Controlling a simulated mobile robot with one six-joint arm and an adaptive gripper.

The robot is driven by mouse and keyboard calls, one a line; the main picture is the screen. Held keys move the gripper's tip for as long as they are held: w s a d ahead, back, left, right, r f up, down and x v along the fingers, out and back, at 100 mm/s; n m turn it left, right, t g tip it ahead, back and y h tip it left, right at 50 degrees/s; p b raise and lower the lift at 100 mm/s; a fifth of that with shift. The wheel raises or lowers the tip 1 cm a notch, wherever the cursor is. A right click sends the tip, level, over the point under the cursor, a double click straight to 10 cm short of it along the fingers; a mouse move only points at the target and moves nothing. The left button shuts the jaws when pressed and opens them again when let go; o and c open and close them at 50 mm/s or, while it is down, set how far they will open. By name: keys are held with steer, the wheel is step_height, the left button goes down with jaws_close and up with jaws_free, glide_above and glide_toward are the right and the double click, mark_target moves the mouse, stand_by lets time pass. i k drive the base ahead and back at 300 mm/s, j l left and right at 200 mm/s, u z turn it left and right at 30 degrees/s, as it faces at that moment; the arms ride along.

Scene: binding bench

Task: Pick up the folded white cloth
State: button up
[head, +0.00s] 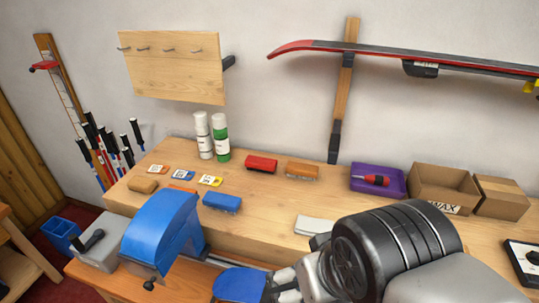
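The folded white cloth (314,226) lies flat on the wooden bench top, near its front edge and right of the middle of the head view. Part of my arm, with a large black ribbed joint, fills the lower right and comes close to the cloth's lower right corner in the picture. I cannot tell how far apart they are in depth. I cannot make out my gripper's fingers in this view. Nothing lies on top of the cloth.
Left of the cloth are a blue brush (222,202), a red brush (261,163) and an orange-brown brush (303,170). A purple tray (378,181) and cardboard boxes (440,188) stand behind right. A big blue device (165,230) rises at the front left.

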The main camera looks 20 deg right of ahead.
mark_target(305, 226)
steer(key=z, duration=2.05)
steer(key=u, duration=1.5)
steer(key=i+j+z, duration=0.1)
steer(key=j, duration=0.55)
